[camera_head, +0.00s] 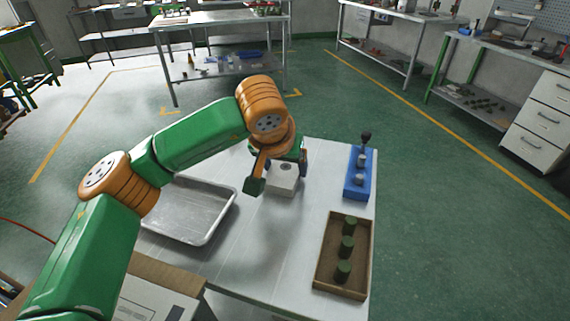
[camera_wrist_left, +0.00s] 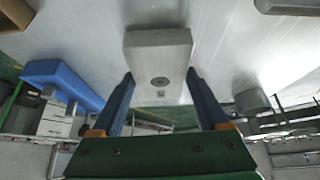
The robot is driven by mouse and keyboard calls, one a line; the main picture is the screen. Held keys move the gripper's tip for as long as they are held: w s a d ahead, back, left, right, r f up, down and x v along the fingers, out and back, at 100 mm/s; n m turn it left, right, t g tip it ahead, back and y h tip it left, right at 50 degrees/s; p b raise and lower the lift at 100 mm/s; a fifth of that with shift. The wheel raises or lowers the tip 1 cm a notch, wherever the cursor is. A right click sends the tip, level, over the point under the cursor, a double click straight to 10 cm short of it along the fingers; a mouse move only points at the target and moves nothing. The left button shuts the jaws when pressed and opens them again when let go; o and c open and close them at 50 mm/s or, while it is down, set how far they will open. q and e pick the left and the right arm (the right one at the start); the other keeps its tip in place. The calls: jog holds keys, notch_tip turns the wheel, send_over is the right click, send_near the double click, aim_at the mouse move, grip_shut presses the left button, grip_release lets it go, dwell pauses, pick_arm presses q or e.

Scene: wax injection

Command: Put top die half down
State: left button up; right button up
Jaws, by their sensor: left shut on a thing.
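A pale grey die block (camera_head: 284,183) with a round hole in its top is at the middle of the white table, near its back edge. My left gripper (camera_head: 279,174) is over it, with one finger on each side. In the left wrist view the block (camera_wrist_left: 158,65) sits between the two blue-grey fingertips, which close on its sides. I cannot tell whether it is one die half or two stacked, or whether it touches the table. My right gripper is not in view.
A shallow metal tray (camera_head: 231,209) lies left of the block. A blue fixture (camera_head: 357,188) with a dark knob stands to the right. A wooden box (camera_head: 321,267) with green cylinders is at front right. Bare white table (camera_head: 270,250) lies in front of the block.

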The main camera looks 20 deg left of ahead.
pick_arm(q)
jog(key=shift+f, duration=0.25)
jog(key=o, duration=1.6)
jog(key=shift+c, duration=0.2)
jog(key=shift+r, duration=0.3)
jog(key=v, duration=1.2)
jog(key=shift+f, duration=0.1)
